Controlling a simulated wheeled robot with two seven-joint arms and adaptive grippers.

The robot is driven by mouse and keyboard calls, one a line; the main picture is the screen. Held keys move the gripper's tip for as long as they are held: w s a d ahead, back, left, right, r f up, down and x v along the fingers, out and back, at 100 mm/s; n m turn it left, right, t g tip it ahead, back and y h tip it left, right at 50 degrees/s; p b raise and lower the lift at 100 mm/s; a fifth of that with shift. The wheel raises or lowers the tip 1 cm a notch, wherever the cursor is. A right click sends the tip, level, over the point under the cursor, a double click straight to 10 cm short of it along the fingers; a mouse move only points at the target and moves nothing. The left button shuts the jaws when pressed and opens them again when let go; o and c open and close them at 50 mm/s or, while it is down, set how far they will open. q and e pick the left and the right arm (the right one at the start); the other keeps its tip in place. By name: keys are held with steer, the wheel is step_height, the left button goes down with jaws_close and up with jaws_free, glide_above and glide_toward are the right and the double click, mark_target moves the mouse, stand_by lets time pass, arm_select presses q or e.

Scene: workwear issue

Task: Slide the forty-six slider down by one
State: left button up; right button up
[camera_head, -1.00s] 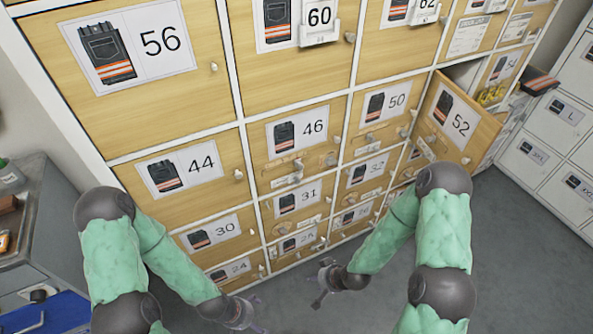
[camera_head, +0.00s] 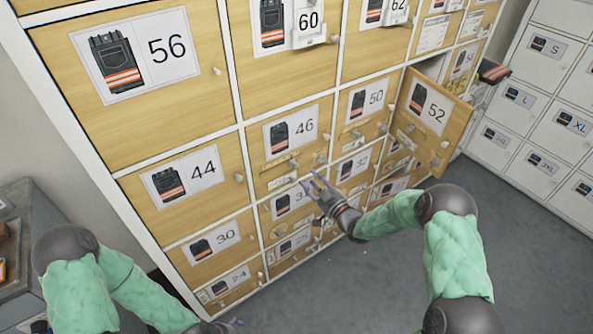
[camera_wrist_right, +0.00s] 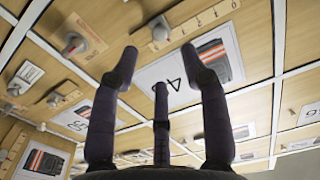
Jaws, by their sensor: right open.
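The door marked 46 (camera_head: 297,110) is in the middle of the cabinet in the head view. Its slider rail (camera_head: 280,161) runs under the label, with a small knob (camera_head: 293,163) toward its right end. My right gripper (camera_head: 312,180) is open and empty, just below and in front of that rail, apart from it. The right wrist view looks up at the doors upside down; a label starting with 4 (camera_wrist_right: 168,85) is between the fingers, and a numbered rail (camera_wrist_right: 195,22) with a knob (camera_wrist_right: 160,32) lies beyond the fingertips. My left gripper (camera_head: 232,322) is low at the bottom edge, its fingers unclear.
The door marked 52 (camera_head: 432,108) stands open toward me, right of my right gripper. Neighbouring doors 44 (camera_head: 188,178) and 50 (camera_head: 366,101) are shut. White size-labelled drawers (camera_head: 535,95) stand at the right. Grey floor is open in front.

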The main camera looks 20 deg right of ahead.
mark_target(296, 167)
steer(key=b+x, duration=0.1)
steer(key=x, duration=0.6)
steer(key=shift+f+b, duration=0.2)
steer(key=shift+b, duration=0.2)
steer(key=shift+w+a+r, duration=0.15)
steer(key=shift+w+a, duration=0.05)
steer(key=shift+w, duration=0.35)
jaws_close()
